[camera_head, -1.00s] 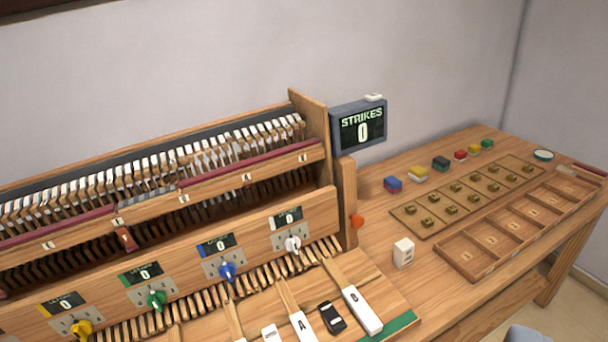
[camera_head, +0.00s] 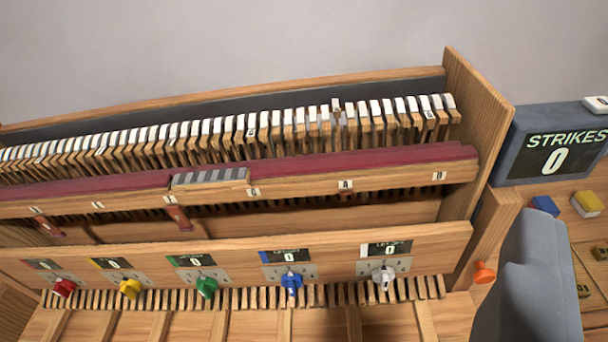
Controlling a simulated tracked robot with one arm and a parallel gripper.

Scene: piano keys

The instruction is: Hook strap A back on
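The rail (camera_head: 300,190) below the row of hammers carries small letter labels. The A label (camera_head: 345,185) is right of centre, between the G label and the B label (camera_head: 439,176). A small dark red bit shows just under the A label, too small to tell whether it is strap A. One hammer (camera_head: 337,104) above it stands higher than its neighbours and bears a small tag. Dark red straps hang below the rail at the left (camera_head: 178,217). No gripper fingers show; a grey rounded part of my arm fills the lower right.
Coloured knobs with zero displays, such as the blue knob (camera_head: 291,281) and white knob (camera_head: 383,276), line the front panel. A wooden end post (camera_head: 475,130) and the strikes display (camera_head: 555,150), reading 0, stand right. An orange knob (camera_head: 484,272) sticks out below.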

